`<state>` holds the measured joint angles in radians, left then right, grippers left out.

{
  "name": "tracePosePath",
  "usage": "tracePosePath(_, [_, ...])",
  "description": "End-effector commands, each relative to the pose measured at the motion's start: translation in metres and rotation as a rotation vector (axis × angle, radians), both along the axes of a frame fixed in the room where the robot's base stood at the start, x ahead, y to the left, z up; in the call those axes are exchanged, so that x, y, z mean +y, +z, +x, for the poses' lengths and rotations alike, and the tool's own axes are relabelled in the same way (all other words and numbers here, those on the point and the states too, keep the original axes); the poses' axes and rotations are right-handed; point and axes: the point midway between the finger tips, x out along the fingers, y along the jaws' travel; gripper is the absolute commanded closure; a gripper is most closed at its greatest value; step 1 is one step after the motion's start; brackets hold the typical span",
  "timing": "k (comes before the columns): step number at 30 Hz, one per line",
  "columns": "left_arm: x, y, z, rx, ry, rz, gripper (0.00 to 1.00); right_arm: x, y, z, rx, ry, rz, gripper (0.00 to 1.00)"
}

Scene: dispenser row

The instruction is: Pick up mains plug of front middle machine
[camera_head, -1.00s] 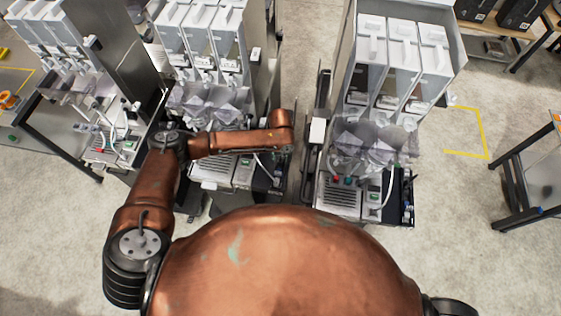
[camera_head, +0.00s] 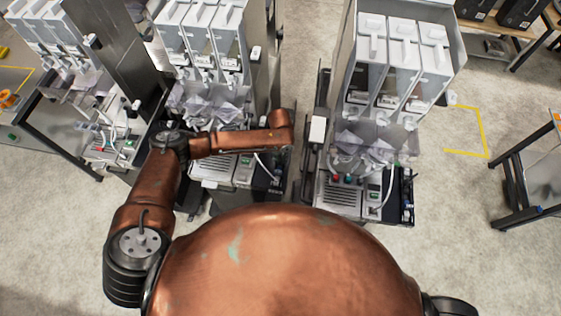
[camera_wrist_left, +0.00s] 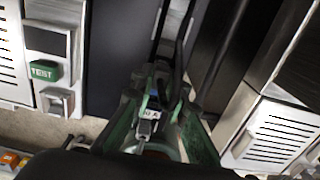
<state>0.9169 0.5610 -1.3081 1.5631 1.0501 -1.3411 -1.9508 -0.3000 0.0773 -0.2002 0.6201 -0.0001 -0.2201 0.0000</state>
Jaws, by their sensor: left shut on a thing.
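The front middle machine (camera_head: 213,167) stands left of centre in the head view, a white and grey dispenser with a vented base. My left arm reaches across its front, and its wrist hides most of my left gripper there. In the left wrist view, my left gripper (camera_wrist_left: 155,108) has its greenish fingers around a dark piece with a small "10 A" label, which I take for the mains plug (camera_wrist_left: 152,113). The gripper is shut on it, beside the machine's dark side. Dark cables run upward from there. The plug's pins cannot be made out. My right gripper is not in view.
A similar machine (camera_head: 340,196) stands to the right, across a narrow gap, and another (camera_head: 108,145) to the left. In the wrist view, vented panels flank the gripper, with a green TEST button (camera_wrist_left: 44,71) at left. Open floor (camera_head: 465,195) lies at the right.

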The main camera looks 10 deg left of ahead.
Motion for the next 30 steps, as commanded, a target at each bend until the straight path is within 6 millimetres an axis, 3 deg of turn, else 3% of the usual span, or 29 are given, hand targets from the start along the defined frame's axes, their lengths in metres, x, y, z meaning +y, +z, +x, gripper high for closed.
tracePosePath(8, [0.0,0.004,0.001,-0.001,0.0,-0.001,1.0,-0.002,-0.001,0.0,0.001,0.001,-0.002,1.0])
tracePosePath(15, [0.0,0.033,0.002,-0.004,-0.002,-0.001,1.0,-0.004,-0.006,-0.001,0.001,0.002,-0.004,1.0])
tracePosePath(24, [-0.01,0.094,-0.055,-0.004,-0.006,-0.002,1.0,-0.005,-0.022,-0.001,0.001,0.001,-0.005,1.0])
tracePosePath(30, [-0.019,0.112,-0.101,-0.002,-0.005,-0.001,1.0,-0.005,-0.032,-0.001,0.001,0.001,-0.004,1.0])
